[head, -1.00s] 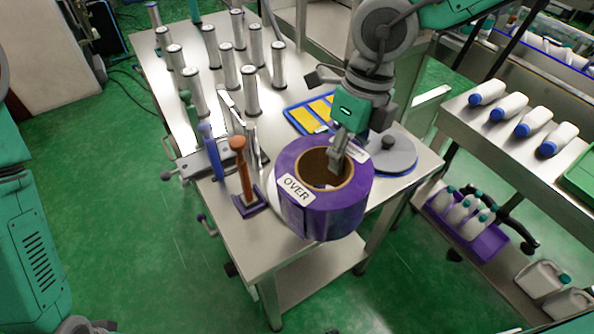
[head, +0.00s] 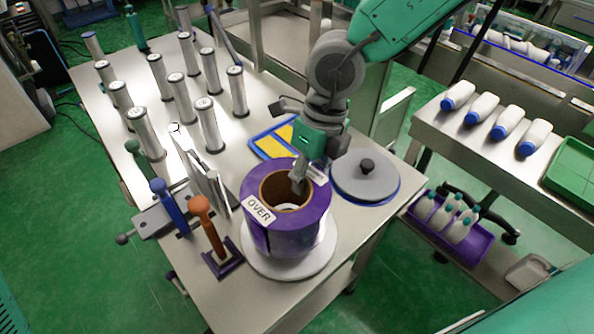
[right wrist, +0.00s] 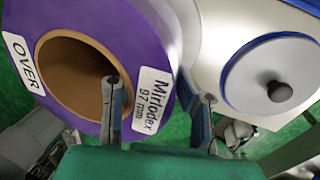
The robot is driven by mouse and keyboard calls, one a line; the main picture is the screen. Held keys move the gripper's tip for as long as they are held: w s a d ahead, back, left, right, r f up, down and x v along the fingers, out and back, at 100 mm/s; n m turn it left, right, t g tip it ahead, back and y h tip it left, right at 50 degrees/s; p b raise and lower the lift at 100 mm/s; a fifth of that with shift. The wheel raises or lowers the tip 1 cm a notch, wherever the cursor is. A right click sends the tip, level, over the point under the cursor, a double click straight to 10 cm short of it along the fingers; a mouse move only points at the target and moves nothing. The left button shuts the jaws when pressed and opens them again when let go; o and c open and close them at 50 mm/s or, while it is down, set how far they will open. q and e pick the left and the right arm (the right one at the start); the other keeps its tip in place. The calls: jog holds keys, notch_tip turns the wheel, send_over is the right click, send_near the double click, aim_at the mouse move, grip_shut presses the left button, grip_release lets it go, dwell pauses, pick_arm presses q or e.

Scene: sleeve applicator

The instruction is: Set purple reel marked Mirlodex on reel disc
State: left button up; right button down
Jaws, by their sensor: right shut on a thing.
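The purple reel (head: 290,235), with a brown core and an OVER label, is upright on its axis over the pale round reel disc (head: 325,258) at the table's front. The disc's rim shows around the reel's base; I cannot tell whether they touch. The right wrist view shows the reel (right wrist: 150,32) with its Mirlodex 97 mm label. My right gripper (head: 299,180) is shut on the reel's wall. In the right wrist view, one finger of the gripper (right wrist: 157,102) is at the core and the other is outside the rim. My left gripper is out of view.
A grey knobbed disc with blue edging (head: 365,178) lies right of the reel. A blue tray with yellow pieces (head: 272,143) is behind. Orange (head: 208,225) and blue (head: 168,207) handled tools stand left. Several metal cylinders (head: 208,125) fill the table's back left.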

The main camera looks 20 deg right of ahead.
aim_at(301, 205)
jog(key=shift+d+f, duration=0.9)
jog(key=shift+f, duration=0.3)
jog(key=shift+a+f+b, duration=0.3)
jog(key=shift+a+f, duration=0.35)
jog(key=shift+a, duration=0.6)
jog(key=c, duration=1.3)
grip_release()
jog(key=shift+s, duration=0.1)
jog(key=shift+o, duration=0.2)
jog(key=shift+d, duration=0.75)
jog(key=shift+d+r, duration=0.1)
jog(key=shift+r, duration=0.2)
pick_arm(q)
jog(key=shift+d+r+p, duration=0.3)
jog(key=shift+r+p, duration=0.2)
jog(key=shift+p, duration=0.05)
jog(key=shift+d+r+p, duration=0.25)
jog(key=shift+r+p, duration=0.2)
jog(key=shift+p, duration=0.05)
pick_arm(e)
jog(key=v, duration=1.1)
jog(key=shift+r, duration=0.15)
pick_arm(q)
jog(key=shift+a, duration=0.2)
pick_arm(e)
jog(key=shift+a, duration=0.35)
